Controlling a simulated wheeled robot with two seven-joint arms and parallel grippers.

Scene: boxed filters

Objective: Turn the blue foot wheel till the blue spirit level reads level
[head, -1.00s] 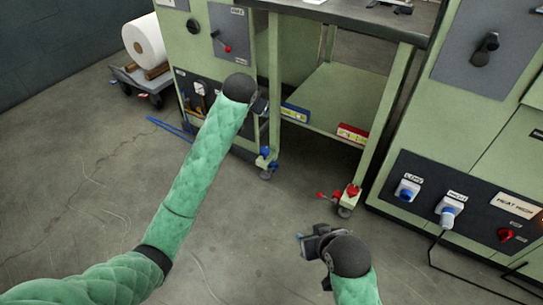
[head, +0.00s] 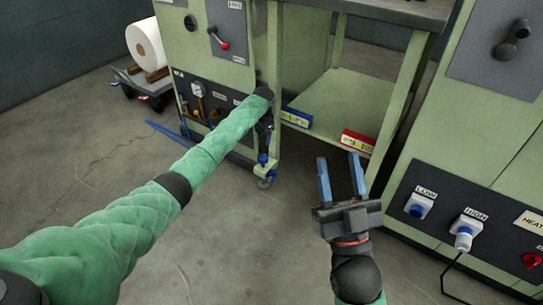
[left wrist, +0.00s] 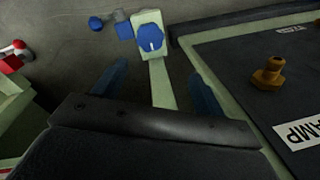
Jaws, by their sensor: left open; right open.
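The blue foot wheel (left wrist: 150,38) shows in the left wrist view on a pale green block at the foot of the table leg, with a white mark on it. In the head view the blue foot parts (head: 263,160) are partly behind my left arm's end. My left gripper (left wrist: 155,88) is open, its two blue fingers on either side of the green leg and short of the wheel, holding nothing. The blue spirit level (head: 296,117) is fixed on the lower shelf edge; its bubble is too small to read. My right gripper (head: 340,180) is open and empty, in front of the table.
A red spirit level (head: 358,141) sits further right on the shelf edge. A red foot part (left wrist: 12,60) shows at left in the left wrist view. A panel with a brass fitting (left wrist: 268,75) stands close on the right. A cart with a white roll (head: 146,42) is at back left.

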